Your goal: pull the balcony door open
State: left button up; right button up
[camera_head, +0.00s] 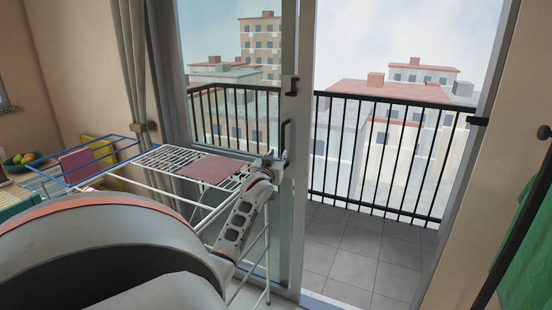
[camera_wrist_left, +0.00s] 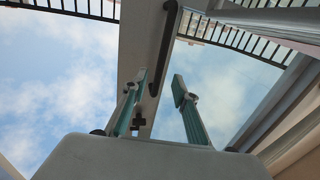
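The balcony door (camera_head: 297,190) has a pale frame and glass, with a black vertical handle (camera_head: 284,135) on its upright. My left gripper (camera_head: 272,158) is at the handle's lower end in the head view, its fingers small there. In the left wrist view my left gripper (camera_wrist_left: 160,77) is open, its two teal fingers apart. The lower end of the handle (camera_wrist_left: 166,35) shows between the fingertips in that picture; I cannot tell whether they touch it. To the right of the upright, the balcony floor shows; I cannot tell whether glass fills that part. My right gripper is not in view.
A white drying rack (camera_head: 160,160) with a dark red cloth (camera_head: 208,168) stands beside my left arm, close to the door. A curtain (camera_head: 134,60) hangs at left. Black railing (camera_head: 375,155) bounds the tiled balcony (camera_head: 365,255). A green cloth (camera_head: 527,255) hangs at right.

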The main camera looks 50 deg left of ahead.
pick_arm(q)
jog(key=shift+v, duration=0.8)
jog(key=s+d+f+m+h, duration=0.3)
jog(key=d+f+m+h, duration=0.1)
jog(key=d+f, duration=1.05)
jog(key=s+d+f+m+h, duration=0.2)
jog(key=d+f+m+h, duration=0.25)
jog(key=d+f, duration=0.95)
jog(key=s+d+f+m+g+h, duration=0.1)
jog(key=s+d+f+h, duration=0.1)
jog(key=s+d, duration=0.4)
jog(key=s+d+f+m+g+h, duration=0.1)
jog(key=s+d, duration=0.6)
jog(key=d, duration=0.7)
jog(key=s+d+f+m+g+h, duration=0.1)
jog(key=s+d+f+m+h, duration=0.1)
jog(key=s+d, duration=0.5)
jog(key=d+f+h, duration=0.1)
jog(key=d+f, duration=0.1)
jog(key=d, duration=0.2)
jog(key=shift+s+f, duration=0.25)
jog(key=shift+a, duration=0.1)
